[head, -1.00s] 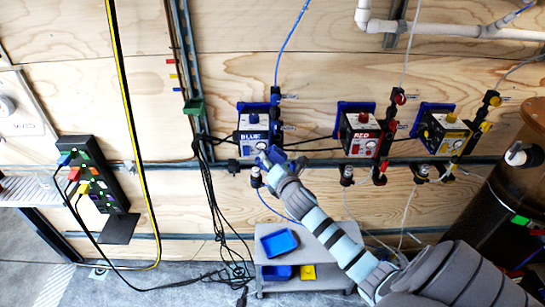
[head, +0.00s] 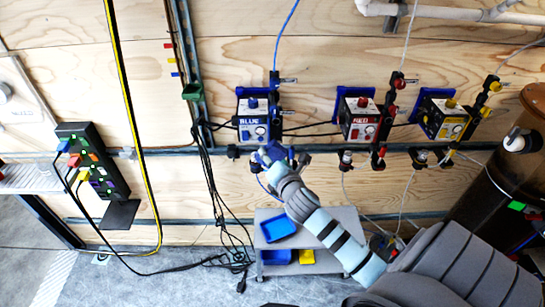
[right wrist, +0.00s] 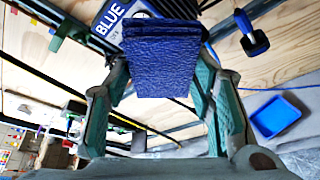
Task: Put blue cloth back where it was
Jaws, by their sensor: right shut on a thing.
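The blue cloth (right wrist: 163,60) is a flat, wrinkled dark blue pad in the right wrist view. My right gripper (right wrist: 160,95) is shut on it, with a green-grey finger on each side. In the head view my right gripper (head: 270,156) is just below the box marked BLUE (head: 253,120). The cloth hides part of that box (right wrist: 118,18) in the wrist view; I cannot tell if they touch. My left gripper is not in view.
A blue tray (head: 277,230) lies on a small grey cart (head: 318,220) below. Boxes marked RED (head: 359,120) and with yellow (head: 442,120) hang to the right, with valves and hoses. Black cables (head: 208,190) hang to the left.

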